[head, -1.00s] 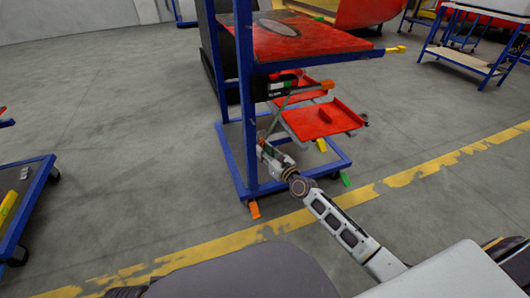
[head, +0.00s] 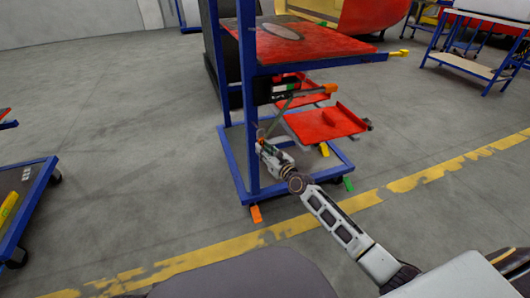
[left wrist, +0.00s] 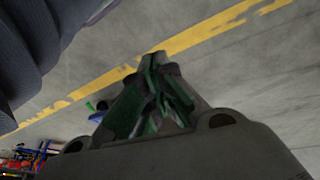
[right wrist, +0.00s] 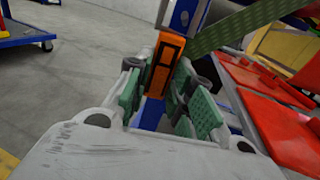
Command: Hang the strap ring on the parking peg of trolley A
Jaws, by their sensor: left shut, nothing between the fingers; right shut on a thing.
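A blue-framed trolley (head: 251,110) with red shelves stands ahead of me; I cannot read a letter on it. A green strap (right wrist: 240,25) runs from the upper right to an orange piece with dark slots (right wrist: 165,65). My right gripper (right wrist: 158,88) is shut on this orange piece, beside a blue post. In the head view my right gripper (head: 264,147) is low by the trolley's near post, and the thin strap (head: 276,118) slants up from it. I cannot make out the ring's opening or the parking peg. My left gripper (left wrist: 158,85) is shut and empty above the floor.
A red tray (head: 325,123) sits low inside the trolley, right of my right gripper. A yellow piece (head: 397,53) sticks out at the upper shelf's corner. Another blue trolley (head: 25,205) stands at the left. The floor between them is clear.

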